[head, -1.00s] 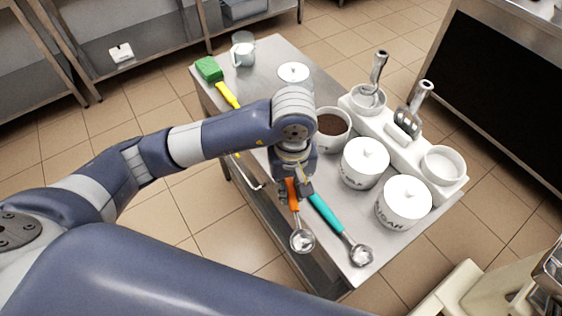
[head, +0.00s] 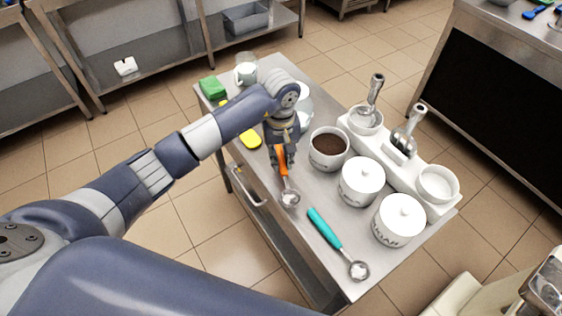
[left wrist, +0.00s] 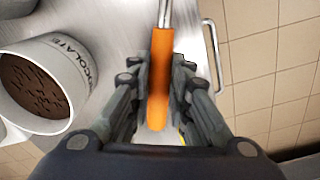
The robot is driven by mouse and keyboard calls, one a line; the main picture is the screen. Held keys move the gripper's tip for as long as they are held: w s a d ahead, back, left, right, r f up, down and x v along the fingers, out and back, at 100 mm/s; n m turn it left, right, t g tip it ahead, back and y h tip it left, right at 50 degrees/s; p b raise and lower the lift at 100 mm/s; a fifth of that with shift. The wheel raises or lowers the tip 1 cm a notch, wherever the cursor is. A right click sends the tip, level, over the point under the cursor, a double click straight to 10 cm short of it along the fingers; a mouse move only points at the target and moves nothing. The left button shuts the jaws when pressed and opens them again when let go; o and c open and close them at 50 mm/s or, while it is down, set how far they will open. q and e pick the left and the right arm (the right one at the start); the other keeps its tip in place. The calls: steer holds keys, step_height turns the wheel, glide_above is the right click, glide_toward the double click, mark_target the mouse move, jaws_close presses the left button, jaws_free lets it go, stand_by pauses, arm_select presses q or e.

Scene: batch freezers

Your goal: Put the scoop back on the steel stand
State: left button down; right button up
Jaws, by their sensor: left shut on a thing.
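An orange-handled scoop (head: 281,158) with a small round steel bowl is held by my left gripper (head: 282,146). In the left wrist view its orange handle (left wrist: 160,75) lies between the two fingers (left wrist: 158,100), which are shut on it. The scoop is over the steel stand (head: 312,193), a small steel table; its height above the top is hard to tell. A teal-handled scoop (head: 325,228) lies on the stand's near part, apart from the gripper. My right gripper is not in view.
An open chocolate pot (head: 328,160) stands right of the gripper, also in the left wrist view (left wrist: 70,65). Two lidded white pots (head: 361,190) and a white holder with utensils (head: 420,165) line the right side. Bare steel lies between the scoops.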

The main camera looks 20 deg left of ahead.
mark_target(281, 159)
arm_select(q)
step_height(281, 159, down, 3)
steer(key=shift+w+f+p, duration=0.1)
steer(key=shift+w+p, duration=0.05)
steer(key=shift+p, duration=0.55)
steer(key=shift+a+f, duration=0.1)
steer(key=shift+f, duration=0.1)
steer(key=shift+f+b, duration=0.15)
steer(key=shift+b, duration=0.15)
steer(key=c, duration=1.5)
jaws_free()
